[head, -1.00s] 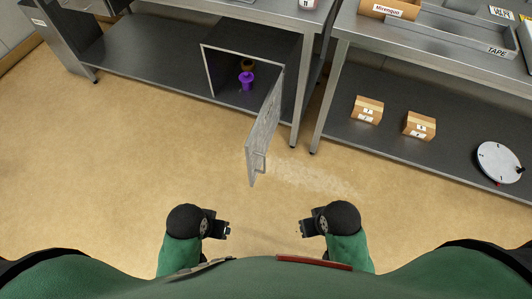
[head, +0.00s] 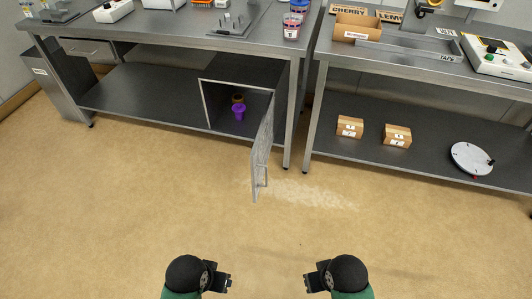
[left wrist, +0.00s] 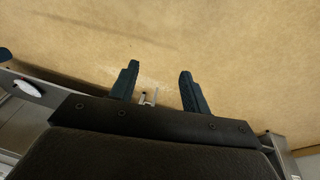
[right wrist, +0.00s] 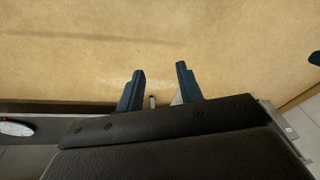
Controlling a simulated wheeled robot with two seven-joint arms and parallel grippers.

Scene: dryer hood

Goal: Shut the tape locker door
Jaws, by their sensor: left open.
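The tape locker is a grey box (head: 203,100) on the lower shelf of the left bench. Its door (head: 262,150) stands wide open, hinged at the right side and jutting out over the floor. A handle (head: 261,178) is on the door near its free edge. A purple item (head: 239,112) and a brownish round item (head: 238,99) are inside. My left gripper (head: 228,284) is open and empty, well short of the door. My right gripper (head: 308,283) looks open and empty too; its spread fingers show in the right wrist view (right wrist: 158,88).
A bench leg (head: 290,120) stands just right of the door. Two small cartons (head: 349,127) (head: 397,137) and a round white dial (head: 472,158) sit on the right bench's lower shelf. The floor (head: 150,200) before the benches is clear.

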